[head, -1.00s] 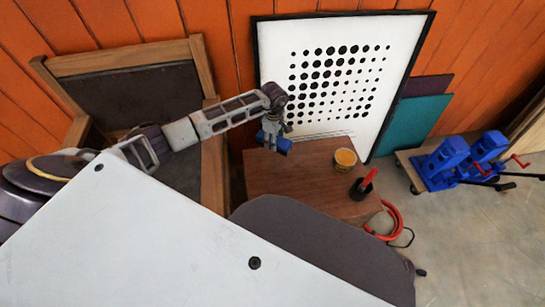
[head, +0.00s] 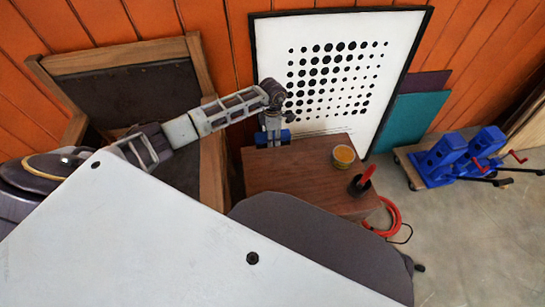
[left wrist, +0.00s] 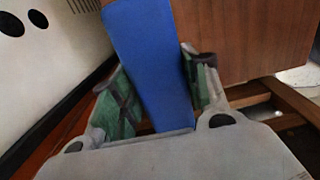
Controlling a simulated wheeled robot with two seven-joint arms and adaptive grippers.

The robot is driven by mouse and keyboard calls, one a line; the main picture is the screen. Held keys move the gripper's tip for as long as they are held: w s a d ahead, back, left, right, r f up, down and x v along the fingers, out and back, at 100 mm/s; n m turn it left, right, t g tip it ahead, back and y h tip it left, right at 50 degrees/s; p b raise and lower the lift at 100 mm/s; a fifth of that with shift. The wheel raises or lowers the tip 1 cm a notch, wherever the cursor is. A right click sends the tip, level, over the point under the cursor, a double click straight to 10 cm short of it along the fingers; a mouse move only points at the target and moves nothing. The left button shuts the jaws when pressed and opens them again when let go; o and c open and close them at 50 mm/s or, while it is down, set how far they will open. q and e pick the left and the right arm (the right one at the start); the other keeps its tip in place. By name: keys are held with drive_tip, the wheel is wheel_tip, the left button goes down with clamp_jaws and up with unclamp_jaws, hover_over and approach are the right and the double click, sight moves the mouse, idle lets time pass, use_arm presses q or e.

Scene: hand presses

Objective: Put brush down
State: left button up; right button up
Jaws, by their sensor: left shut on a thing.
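My left gripper (head: 272,133) is over the left back edge of a brown wooden box top (head: 300,175) in the head view. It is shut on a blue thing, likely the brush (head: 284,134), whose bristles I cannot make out. In the left wrist view the blue brush (left wrist: 150,60) is a long flat shape between the two green-padded fingers (left wrist: 158,95). The wooden surface (left wrist: 225,40) lies beside it there. I cannot tell whether the brush touches the wood. My right gripper is in neither view.
A yellow-topped tin (head: 343,156) and a black cup with a red handle (head: 361,181) stand on the box's right side. A framed dotted white panel (head: 400,50) leans behind. A wooden frame (head: 212,150) stands left. The box top's middle is clear.

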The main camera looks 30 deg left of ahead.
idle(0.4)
use_arm(q)
drive_tip(key=shift+f, duration=0.45)
wheel_tip(320, 180, down, 4)
drive_tip(key=shift+f+b, duration=0.15)
drive_tip(key=shift+b, duration=0.5)
drive_tip(key=shift+f, duration=0.5)
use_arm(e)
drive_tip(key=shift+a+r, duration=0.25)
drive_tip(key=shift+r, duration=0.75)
use_arm(q)
drive_tip(key=shift+f+b, duration=0.3)
drive_tip(key=shift+f, duration=1.2)
drive_tip(key=shift+f+b, duration=0.35)
drive_tip(key=shift+f, duration=0.05)
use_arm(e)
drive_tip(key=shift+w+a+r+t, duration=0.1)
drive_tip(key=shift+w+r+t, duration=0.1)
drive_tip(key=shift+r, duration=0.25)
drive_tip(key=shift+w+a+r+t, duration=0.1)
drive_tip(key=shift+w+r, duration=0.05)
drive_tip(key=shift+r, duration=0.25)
